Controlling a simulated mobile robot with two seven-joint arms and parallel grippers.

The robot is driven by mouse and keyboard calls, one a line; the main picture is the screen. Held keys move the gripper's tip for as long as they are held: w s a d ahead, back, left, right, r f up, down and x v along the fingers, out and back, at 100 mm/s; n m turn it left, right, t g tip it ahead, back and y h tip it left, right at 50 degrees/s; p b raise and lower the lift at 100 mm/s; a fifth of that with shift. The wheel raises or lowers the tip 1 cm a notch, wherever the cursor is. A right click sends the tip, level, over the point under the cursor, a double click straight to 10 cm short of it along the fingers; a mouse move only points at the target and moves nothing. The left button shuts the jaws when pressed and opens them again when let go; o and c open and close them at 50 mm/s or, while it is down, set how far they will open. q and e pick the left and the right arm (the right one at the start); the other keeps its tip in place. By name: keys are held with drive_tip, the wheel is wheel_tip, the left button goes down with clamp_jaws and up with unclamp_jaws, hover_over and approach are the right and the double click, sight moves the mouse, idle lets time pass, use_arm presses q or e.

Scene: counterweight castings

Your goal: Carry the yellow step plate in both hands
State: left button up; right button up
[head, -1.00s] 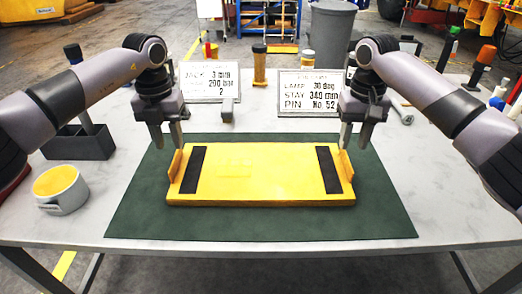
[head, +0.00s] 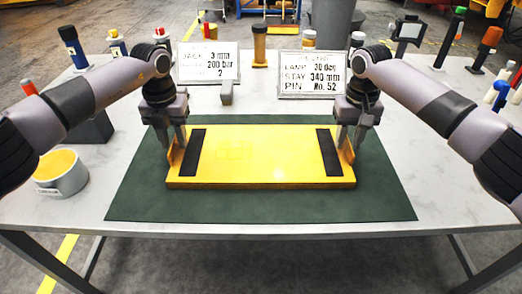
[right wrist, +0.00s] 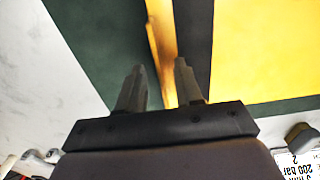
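The yellow step plate (head: 260,155) lies flat on the green mat (head: 275,207). It has a black strip near each end and an upright tab at each end. My left gripper (head: 174,146) is at the left tab (head: 176,157), its fingers apart on either side of it. My right gripper (head: 349,146) is at the right tab (head: 346,156). In the right wrist view the open fingers of the right gripper (right wrist: 161,88) straddle the tab (right wrist: 163,45). The right-hand finger there is close to the tab; a gap shows at the other.
Two printed signs (head: 208,62) (head: 311,73) stand behind the mat. A grey cup with yellow contents (head: 61,174) stands at the left, by a dark box (head: 90,128). Bottles and tools (head: 484,48) stand at the back right. The mat's front strip is clear.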

use_arm(q)
drive_tip(key=shift+f, duration=0.45)
use_arm(e)
drive_tip(key=shift+f, duration=0.45)
use_arm(q)
clamp_jaws()
use_arm(e)
clamp_jaws()
use_arm(q)
drive_tip(key=shift+r, duration=0.15)
use_arm(e)
drive_tip(key=shift+w+r, duration=0.1)
drive_tip(key=shift+r, duration=0.05)
